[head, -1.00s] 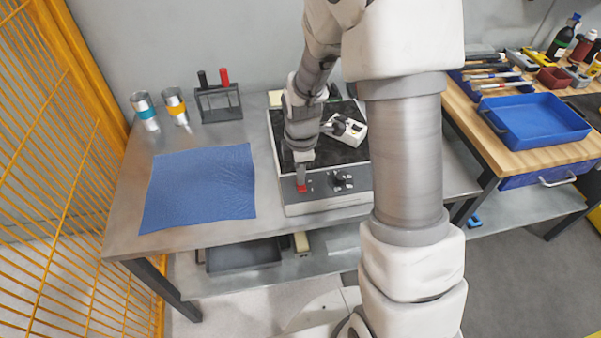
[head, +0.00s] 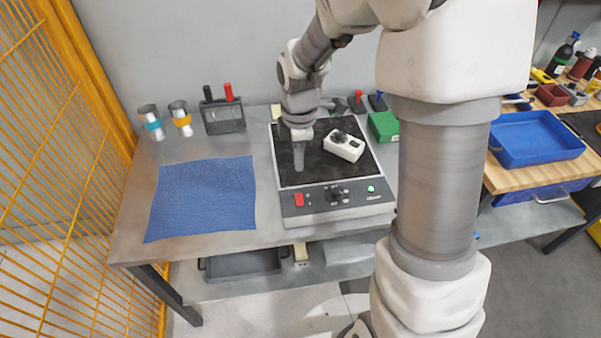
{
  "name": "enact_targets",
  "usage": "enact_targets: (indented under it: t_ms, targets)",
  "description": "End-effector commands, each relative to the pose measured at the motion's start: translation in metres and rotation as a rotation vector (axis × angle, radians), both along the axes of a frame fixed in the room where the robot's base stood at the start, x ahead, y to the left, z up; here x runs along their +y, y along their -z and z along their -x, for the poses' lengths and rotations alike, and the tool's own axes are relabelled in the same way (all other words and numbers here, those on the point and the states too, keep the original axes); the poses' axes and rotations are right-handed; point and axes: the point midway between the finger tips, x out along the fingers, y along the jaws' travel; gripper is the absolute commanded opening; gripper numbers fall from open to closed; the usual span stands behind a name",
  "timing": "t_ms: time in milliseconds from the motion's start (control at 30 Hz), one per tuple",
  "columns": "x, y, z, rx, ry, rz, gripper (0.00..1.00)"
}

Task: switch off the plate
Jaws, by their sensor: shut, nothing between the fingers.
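The plate (head: 350,175) is a grey box with a black top, standing on the metal table. Its front panel carries a red switch (head: 299,199) at the left, a dark knob (head: 336,194) in the middle and a small green light (head: 371,189) at the right. The green light looks lit. My gripper (head: 299,167) is shut and empty, pointing down over the left part of the black top, behind the red switch and apart from it. I cannot tell its exact height above the top. A white device with a dark knob (head: 344,146) sits on the black top.
A blue cloth (head: 202,198) lies left of the plate. Two cups (head: 180,118) and a rack (head: 222,115) stand at the back left. A green box (head: 384,126) is at the back right. A yellow fence (head: 62,150) bounds the left. A blue tray (head: 535,142) lies on the wooden bench.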

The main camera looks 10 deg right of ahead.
Motion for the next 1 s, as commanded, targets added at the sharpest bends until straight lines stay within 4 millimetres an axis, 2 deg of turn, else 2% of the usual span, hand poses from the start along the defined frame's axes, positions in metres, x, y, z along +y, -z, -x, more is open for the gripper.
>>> enact_targets:
  t_ms: [100, 200, 667, 1000]
  targets:
    - [0.0, -0.017, 0.0, -0.002, 0.001, -0.001, 0.0]
    - [0.0, -0.023, 0.0, -0.002, 0.0, -0.001, 0.0]
    - [0.0, -0.027, 0.001, -0.004, 0.0, 0.002, 0.0]
    - [-0.003, -0.031, 0.013, -0.05, 0.004, 0.01, 0.0]
